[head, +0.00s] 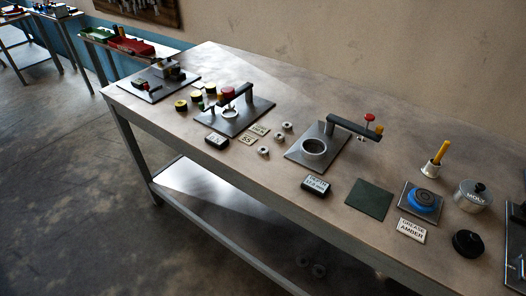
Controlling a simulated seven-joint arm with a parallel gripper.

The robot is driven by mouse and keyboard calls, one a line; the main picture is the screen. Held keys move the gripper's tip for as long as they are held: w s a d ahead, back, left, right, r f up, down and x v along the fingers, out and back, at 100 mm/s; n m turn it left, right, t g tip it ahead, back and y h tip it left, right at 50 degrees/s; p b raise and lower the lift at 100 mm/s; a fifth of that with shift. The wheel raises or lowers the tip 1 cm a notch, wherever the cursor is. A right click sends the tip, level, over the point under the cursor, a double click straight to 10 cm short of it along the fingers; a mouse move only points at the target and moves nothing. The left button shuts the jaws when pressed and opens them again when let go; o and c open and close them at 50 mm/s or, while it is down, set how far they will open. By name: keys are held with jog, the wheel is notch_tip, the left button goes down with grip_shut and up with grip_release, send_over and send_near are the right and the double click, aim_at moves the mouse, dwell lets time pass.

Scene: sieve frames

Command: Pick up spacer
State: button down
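Several small grey metal ring-like pieces lie loose mid-table, and I take them to be the spacers. The nearest spacer (264,151) lies right of the "55" card. A second spacer (278,136) and a third spacer (287,126) lie just behind it to the right. They stand apart on bare tabletop, between two fixture plates. They are too small to tell their exact form or any difference between them. My gripper is not in view.
Left fixture (235,115) and right fixture (318,145) carry raised arms beside the rings. Cards, a dark box (316,186), a green mat (369,199), a blue ring (422,200) and a metal pot (472,196) stand rightward.

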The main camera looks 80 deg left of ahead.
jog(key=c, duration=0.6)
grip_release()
